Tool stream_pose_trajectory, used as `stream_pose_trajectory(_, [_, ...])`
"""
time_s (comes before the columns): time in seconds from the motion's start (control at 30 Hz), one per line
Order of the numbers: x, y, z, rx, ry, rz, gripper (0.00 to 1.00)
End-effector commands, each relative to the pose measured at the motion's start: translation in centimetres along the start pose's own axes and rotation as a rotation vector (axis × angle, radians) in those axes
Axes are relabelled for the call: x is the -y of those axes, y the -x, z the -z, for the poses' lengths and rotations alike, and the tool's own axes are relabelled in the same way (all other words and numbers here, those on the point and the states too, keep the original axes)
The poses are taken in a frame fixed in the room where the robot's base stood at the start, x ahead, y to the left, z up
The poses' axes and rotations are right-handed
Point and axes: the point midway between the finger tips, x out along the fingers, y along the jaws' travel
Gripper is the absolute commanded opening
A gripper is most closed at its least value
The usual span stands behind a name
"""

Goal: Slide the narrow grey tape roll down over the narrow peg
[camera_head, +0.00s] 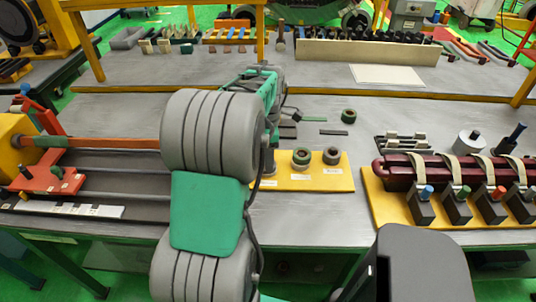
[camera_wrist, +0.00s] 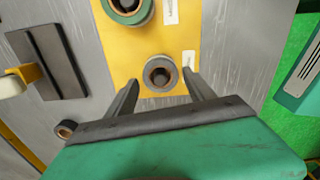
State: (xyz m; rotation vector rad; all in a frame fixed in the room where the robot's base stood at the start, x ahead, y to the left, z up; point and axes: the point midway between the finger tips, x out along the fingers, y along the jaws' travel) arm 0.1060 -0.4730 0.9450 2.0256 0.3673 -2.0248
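In the wrist view, the narrow grey tape roll (camera_wrist: 149,83) shows from above as a small grey ring at the lower end of the yellow board (camera_wrist: 112,45). A dark round core shows inside it, which looks like the narrow peg (camera_wrist: 161,75). The roll appears to be around it, but how far down it sits I cannot tell. My gripper (camera_wrist: 160,78) is open, with one finger on each side of the roll and a visible gap at both. In the head view, my arm hides this roll and my gripper; the board (camera_head: 342,182) shows to the right.
A red rotor fixture (camera_head: 455,172) stands right.

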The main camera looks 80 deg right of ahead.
Motion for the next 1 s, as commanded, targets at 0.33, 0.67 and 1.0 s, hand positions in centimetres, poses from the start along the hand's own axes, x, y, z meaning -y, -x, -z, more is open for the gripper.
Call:
stream_pose_trajectory(0.33, [0.0, 0.0, 0.0, 0.000, 0.000, 0.000, 0.78])
stream_pose_trajectory(0.67, [-0.1, 4.0, 0.0, 0.001, 0.000, -0.005, 0.78])
stream_pose_trajectory(1.0, [0.0, 7.9, 0.0, 0.000, 0.000, -0.001, 0.78])
